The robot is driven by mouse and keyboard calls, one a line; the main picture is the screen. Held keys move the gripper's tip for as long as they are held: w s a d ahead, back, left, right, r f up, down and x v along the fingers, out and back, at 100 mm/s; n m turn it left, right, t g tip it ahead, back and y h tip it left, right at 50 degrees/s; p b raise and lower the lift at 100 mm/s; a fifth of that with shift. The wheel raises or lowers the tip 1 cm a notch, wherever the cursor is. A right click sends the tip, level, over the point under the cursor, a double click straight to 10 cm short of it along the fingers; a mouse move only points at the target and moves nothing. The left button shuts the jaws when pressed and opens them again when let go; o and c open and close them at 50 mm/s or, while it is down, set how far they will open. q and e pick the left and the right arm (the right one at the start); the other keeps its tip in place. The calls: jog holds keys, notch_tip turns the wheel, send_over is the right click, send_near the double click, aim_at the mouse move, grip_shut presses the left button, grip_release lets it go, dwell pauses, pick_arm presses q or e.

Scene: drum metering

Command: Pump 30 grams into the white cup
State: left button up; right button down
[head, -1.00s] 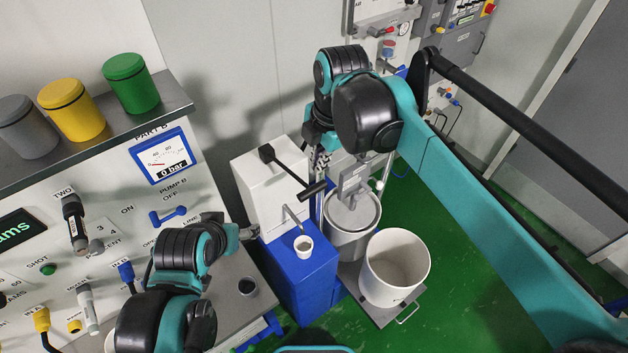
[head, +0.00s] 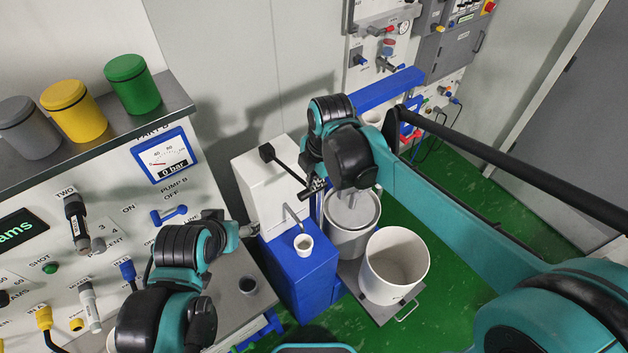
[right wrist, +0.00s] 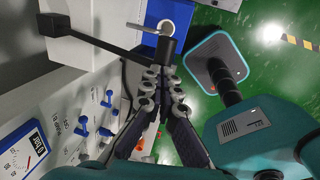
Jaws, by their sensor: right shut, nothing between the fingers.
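The small white cup (head: 303,245) stands upright on a blue stand (head: 305,272), below the spout (head: 292,215) of a white pump box (head: 262,190). I cannot make out its contents. The pump's black lever (head: 285,168) slants down to a dark grip at its right end. My right gripper (head: 314,186) is shut and empty close to that grip, partly hidden by my arm. In the right wrist view its fingers (right wrist: 152,82) lie just below the lever's grip (right wrist: 165,48); contact is unclear. My left gripper (head: 247,230) is left of the cup; its fingers are too small to read.
A metal pail (head: 352,238) and a large white bucket (head: 378,285) stand on a low platform right of the blue stand. A control panel with a gauge (head: 163,157) is at left. Gray, yellow and green canisters (head: 132,84) line the shelf above.

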notch_tip(320, 180, down, 20)
jog(key=s+d+t+y+b, duration=0.1)
jog(key=t+y+b, duration=0.3)
jog(key=b, duration=1.4)
jog(key=shift+s+r+t, duration=0.15)
jog(key=shift+s+t, duration=0.1)
jog(key=shift+t, duration=0.65)
jog(key=shift+s+r, duration=0.1)
